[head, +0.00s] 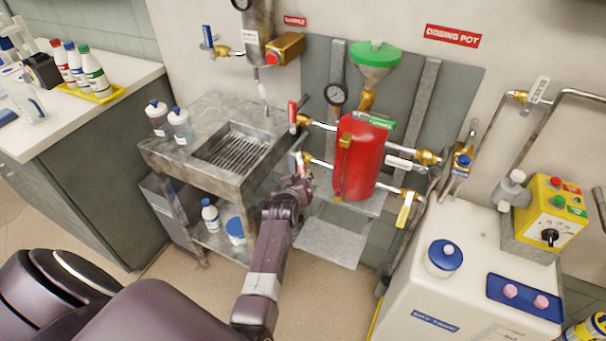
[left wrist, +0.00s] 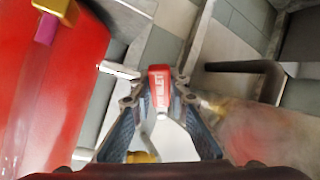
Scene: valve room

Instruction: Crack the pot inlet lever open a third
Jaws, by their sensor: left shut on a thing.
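The red dosing pot (head: 358,160) stands upright against the wall panel, under a green funnel (head: 373,58). The pot inlet lever (head: 301,163) is red and sits on the lower pipe left of the pot. In the left wrist view its red handle (left wrist: 159,80) bears the word INLET, and the pot (left wrist: 50,85) fills the left side. My left gripper (head: 298,184) is at this lever. In the left wrist view its fingers (left wrist: 157,98) stand on either side of the handle and are shut on it. The fingers partly hide the lever in the head view. My right gripper is not in view.
Another red lever (head: 292,114) is on the upper pipe, and a yellow lever (head: 404,212) is right of the pot. A steel sink (head: 235,150) stands to the left. A white day tank (head: 400,290) stands at the right. Floor shows between them.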

